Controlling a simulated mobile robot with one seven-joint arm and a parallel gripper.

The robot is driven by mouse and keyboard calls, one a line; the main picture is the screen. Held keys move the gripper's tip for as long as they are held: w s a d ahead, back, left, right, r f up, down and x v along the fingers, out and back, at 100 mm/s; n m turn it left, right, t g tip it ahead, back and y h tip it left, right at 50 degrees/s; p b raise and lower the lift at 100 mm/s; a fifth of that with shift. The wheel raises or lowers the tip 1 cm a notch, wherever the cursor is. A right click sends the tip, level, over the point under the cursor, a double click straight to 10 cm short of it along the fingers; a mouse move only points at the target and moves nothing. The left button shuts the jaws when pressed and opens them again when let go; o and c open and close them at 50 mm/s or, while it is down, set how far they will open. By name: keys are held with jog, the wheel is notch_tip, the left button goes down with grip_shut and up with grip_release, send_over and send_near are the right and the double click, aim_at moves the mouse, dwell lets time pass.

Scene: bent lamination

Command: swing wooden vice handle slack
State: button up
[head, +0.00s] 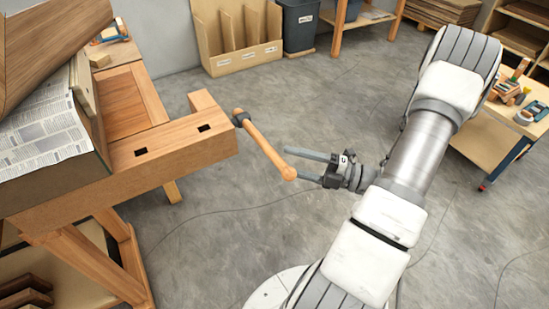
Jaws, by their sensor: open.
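The wooden vice handle (266,145) juts from a dark metal hub (240,117) at the end of the workbench (175,150). It slants down to the right and ends in a round wooden knob (289,173). My gripper (294,163) comes in from the right with its dark fingers open. The fingertips are at the knob, one above it and one below in the picture. I cannot tell whether they touch it or how they lie in depth.
Newspaper (38,135) and a curved wooden piece (50,45) lie on the bench at left. A wheeled cart (490,140) with tools stands at right behind my arm. A wooden rack (237,40) and grey bin (299,25) stand at the back. Cables cross the open floor.

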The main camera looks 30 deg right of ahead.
aim_at(275, 157)
jog(key=shift+x, duration=2.4)
grip_shut()
